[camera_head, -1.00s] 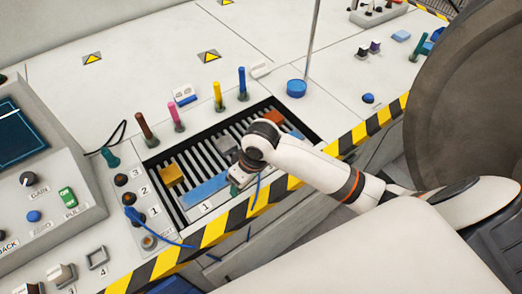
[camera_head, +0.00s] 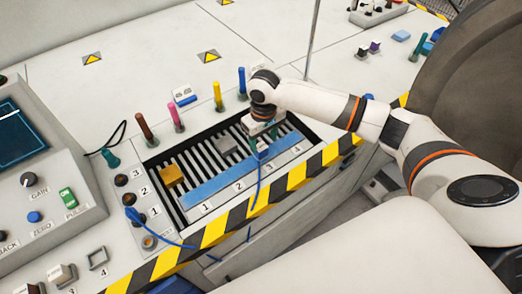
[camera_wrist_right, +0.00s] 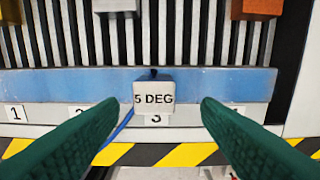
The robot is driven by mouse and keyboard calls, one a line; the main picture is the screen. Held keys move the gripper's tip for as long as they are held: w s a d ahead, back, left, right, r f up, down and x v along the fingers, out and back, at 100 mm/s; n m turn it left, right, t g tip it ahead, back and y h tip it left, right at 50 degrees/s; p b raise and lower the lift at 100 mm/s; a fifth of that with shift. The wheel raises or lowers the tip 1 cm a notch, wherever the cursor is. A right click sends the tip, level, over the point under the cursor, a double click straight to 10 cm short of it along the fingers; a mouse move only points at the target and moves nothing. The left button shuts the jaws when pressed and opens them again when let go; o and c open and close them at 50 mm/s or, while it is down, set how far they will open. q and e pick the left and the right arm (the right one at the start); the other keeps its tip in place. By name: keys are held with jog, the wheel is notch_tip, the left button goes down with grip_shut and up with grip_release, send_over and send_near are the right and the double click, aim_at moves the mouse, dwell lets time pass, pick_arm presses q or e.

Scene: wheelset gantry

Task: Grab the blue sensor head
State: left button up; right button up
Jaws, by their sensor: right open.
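My right gripper (camera_wrist_right: 158,108) is open. Its green fingers lie left and right of the block with gaps on both sides. It also shows in the head view (camera_head: 263,138). My left gripper is out of view.
A gold block (camera_head: 172,176) and a grey block (camera_head: 225,145) sit on the slotted bed. An orange block (camera_wrist_right: 256,8) is at the wrist view's upper right. Coloured pegs, including a blue one (camera_head: 242,83), stand behind the bed. A striped edge (camera_head: 240,222) runs along the front.

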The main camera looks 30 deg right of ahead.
aim_at(261, 146)
jog(key=shift+w+a+f, duration=0.1)
jog(key=shift+a+f, duration=0.05)
jog(key=shift+f, duration=1.25)
jog(key=shift+w+a+f, duration=0.1)
jog(key=shift+a+f, duration=0.05)
jog(key=shift+f, duration=1.2)
jog(key=shift+c, duration=0.6)
jog(key=c, duration=1)
jog(key=shift+r, duration=0.1)
